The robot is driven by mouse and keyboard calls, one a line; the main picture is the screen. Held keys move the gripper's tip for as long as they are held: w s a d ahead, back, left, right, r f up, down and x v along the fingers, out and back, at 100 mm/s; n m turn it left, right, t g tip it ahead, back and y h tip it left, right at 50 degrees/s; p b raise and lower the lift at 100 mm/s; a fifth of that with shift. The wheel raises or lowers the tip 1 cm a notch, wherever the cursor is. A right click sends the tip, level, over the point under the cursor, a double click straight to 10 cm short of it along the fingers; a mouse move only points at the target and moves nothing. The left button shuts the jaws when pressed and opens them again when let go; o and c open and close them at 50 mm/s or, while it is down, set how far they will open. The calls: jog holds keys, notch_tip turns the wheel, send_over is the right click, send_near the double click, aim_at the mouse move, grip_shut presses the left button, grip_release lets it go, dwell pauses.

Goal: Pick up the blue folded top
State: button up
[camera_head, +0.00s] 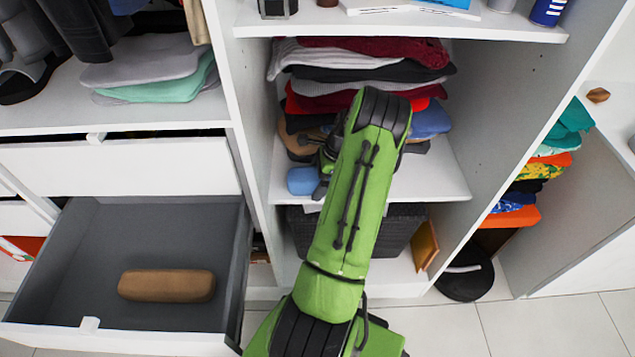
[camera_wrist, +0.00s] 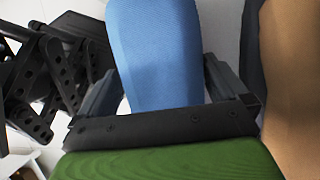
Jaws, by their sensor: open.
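A smooth blue piece (camera_wrist: 155,45) lies between the two fingers of my gripper (camera_wrist: 163,68) in the wrist view. The fingers are apart, one on each side of it; I cannot tell whether they touch it. In the head view, a small rounded blue piece (camera_head: 302,180) lies on the middle shelf, left of my arm. A blue folded garment (camera_head: 430,119) shows in the clothes stack, right of my arm. It is partly hidden by the arm. I cannot tell for certain which of these is between the fingers. My gripper is mostly hidden behind my arm in the head view.
A stack of folded clothes (camera_head: 330,57) fills the shelf above and behind my arm. A tan surface (camera_wrist: 292,85) is close on the right in the wrist view. A dark basket (camera_head: 400,232) stands below. An open drawer (camera_head: 60,275) with a brown case (camera_head: 166,285) juts out left.

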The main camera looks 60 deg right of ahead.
jog(key=shift+r, duration=0.1)
jog(key=c, duration=0.8)
